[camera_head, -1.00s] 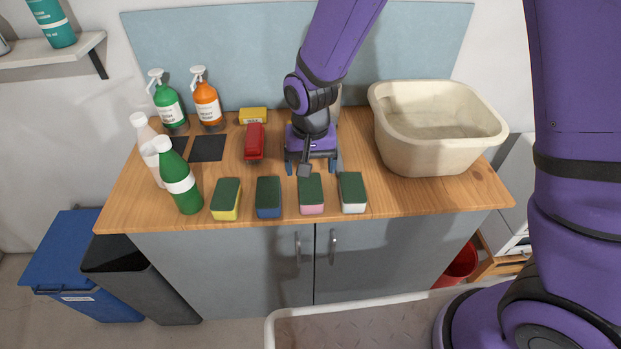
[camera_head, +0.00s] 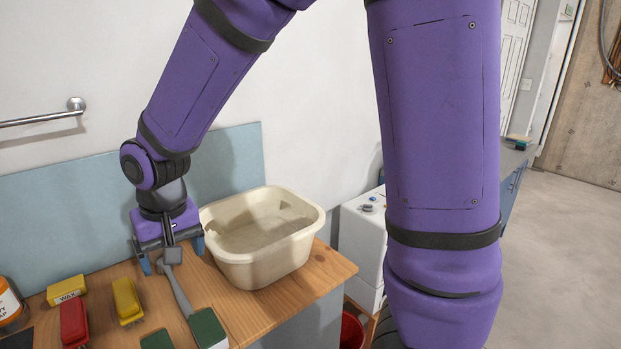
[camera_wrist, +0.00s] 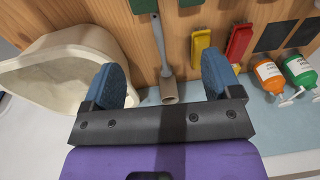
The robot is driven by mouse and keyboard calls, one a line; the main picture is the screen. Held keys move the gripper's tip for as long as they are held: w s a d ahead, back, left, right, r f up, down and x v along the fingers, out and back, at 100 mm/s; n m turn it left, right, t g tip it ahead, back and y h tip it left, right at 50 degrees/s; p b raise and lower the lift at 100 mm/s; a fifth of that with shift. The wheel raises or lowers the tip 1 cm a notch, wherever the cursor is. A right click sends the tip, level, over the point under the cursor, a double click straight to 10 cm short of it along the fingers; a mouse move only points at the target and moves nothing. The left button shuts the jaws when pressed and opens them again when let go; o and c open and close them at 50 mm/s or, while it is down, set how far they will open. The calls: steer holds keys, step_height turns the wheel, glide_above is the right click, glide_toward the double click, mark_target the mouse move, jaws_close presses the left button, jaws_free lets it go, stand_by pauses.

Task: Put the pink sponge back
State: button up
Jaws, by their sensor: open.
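Two green-topped sponges stand at the bottom edge of the head view. The right one (camera_head: 208,328) shows a pale side. The left one (camera_head: 157,341) is cut off by the frame; by its place in the earlier row it appears to be the pink sponge, but its side colour is hidden. Green tops also show at the top edge of the wrist view (camera_wrist: 145,5). My gripper (camera_head: 172,258) is open over the back of the counter, fingers pointing down, away from the sponges. In the wrist view (camera_wrist: 163,82), a grey brush (camera_wrist: 168,90) lies between and below its fingers.
A cream basin (camera_head: 262,262) stands right of my gripper. Yellow (camera_head: 127,300) and red (camera_head: 74,325) brushes and a wax box (camera_head: 66,289) lie left. Soap bottles (camera_wrist: 268,73) stand beyond. A small green-topped object (camera_head: 519,140) sits on a distant blue cabinet.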

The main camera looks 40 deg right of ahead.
steer(key=s+d+r+t, duration=0.4)
steer(key=s+d+r, duration=1.1)
steer(key=s+d, duration=0.2)
steer(key=shift+s+h, duration=0.3)
steer(key=shift+s, duration=0.05)
steer(key=shift+r, duration=0.1)
